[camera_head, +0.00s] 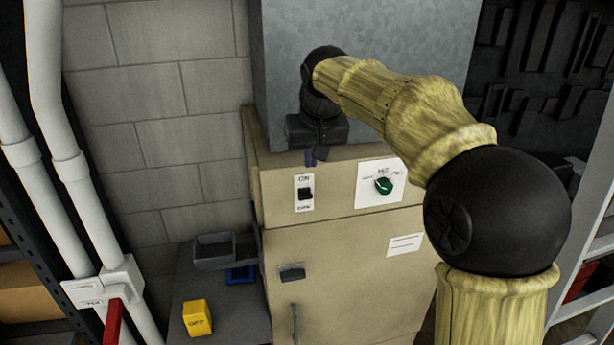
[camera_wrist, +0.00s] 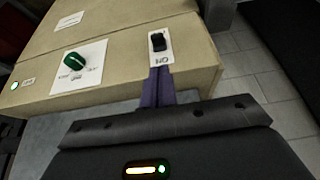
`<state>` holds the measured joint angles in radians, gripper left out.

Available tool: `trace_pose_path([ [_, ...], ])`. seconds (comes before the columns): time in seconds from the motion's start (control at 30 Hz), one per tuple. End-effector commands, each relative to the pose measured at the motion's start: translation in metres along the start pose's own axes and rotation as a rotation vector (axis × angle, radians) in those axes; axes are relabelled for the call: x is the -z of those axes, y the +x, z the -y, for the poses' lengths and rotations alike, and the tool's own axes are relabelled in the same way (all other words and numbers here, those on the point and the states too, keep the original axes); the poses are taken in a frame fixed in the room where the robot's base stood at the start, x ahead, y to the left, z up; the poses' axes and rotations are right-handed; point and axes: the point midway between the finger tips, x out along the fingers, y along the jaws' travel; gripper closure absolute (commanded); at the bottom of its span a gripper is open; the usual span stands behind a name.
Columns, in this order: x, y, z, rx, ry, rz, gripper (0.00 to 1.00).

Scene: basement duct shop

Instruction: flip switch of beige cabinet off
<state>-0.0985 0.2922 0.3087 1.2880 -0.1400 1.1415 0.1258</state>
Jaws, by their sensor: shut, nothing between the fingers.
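The beige cabinet (camera_head: 340,245) stands in the middle of the head view. On its upper front panel is a white plate with a black switch (camera_head: 306,194), marked ON at the top and apparently OFF at the bottom. In the wrist view the switch (camera_wrist: 158,42) appears upside down, with its ON end nearest my fingers. Which way the lever is tipped I cannot tell. My gripper (camera_head: 310,158) is at the panel's top edge, above the switch. Its purple fingers (camera_wrist: 158,78) are shut and empty, with the tips close to the plate's ON end; contact is unclear.
A green knob (camera_head: 384,186) on a white plate is right of the switch. A yellow block (camera_head: 198,318) and a grey tray (camera_head: 214,250) are at the lower left. White pipes (camera_head: 62,150) and a red lever (camera_head: 112,322) are at the left. A ladder (camera_head: 590,275) stands right.

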Motion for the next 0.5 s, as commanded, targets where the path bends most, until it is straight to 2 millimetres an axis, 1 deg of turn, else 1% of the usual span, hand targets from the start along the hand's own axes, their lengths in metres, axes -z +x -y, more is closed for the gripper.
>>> trace_pose_path([
  [0.27, -0.001, 0.004, -0.001, -0.001, 0.002, 0.001, 1.0],
  [0.37, -0.001, 0.01, -0.001, -0.001, 0.001, 0.003, 1.0],
  [0.5, -0.001, 0.028, -0.001, -0.001, 0.0, 0.005, 1.0],
])
